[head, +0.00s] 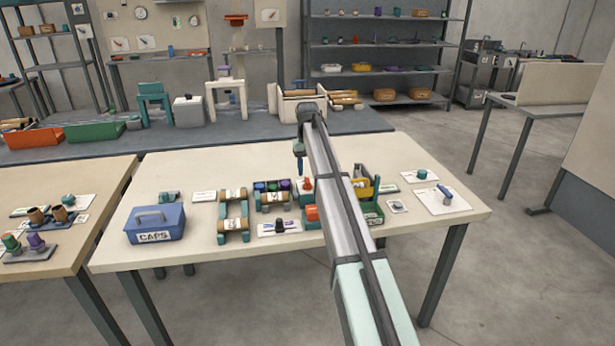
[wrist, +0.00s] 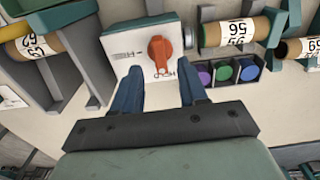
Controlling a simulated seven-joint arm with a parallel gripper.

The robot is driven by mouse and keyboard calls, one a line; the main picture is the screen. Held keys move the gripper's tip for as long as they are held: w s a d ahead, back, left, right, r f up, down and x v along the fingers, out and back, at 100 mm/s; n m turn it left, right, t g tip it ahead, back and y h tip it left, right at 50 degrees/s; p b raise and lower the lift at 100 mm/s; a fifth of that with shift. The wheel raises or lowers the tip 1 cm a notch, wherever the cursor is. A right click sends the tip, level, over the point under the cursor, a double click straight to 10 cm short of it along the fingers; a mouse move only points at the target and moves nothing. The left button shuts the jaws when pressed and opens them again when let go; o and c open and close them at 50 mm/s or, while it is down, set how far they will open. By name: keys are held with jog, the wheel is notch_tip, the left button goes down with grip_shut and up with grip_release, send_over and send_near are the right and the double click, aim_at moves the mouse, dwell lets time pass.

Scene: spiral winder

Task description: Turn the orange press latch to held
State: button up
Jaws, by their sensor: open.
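The orange press latch (wrist: 160,52) is a small knob on a pale plate (wrist: 120,42) in the wrist view. Its narrower end points down in that view, and dark marks lie at the plate's left and below the knob; I cannot read them surely. In the head view the latch (head: 307,184) shows as a small orange spot, partly hidden beside my arm. My gripper (wrist: 160,68) is open, its two blue fingers apart on either side of the latch's lower end in the picture. In the head view my gripper (head: 299,160) hangs above the latch. I see no contact.
Beside the plate are a rack with labelled tubes (wrist: 236,32) and purple, green and blue caps (wrist: 226,73). The blue CAPS box (head: 155,224) stands at the table's left. The table's front left (head: 120,255) is clear.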

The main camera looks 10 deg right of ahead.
aim_at(307, 179)
notch_tip(307, 179, up, 10)
jog(key=shift+f, duration=0.15)
dwell(0.4)
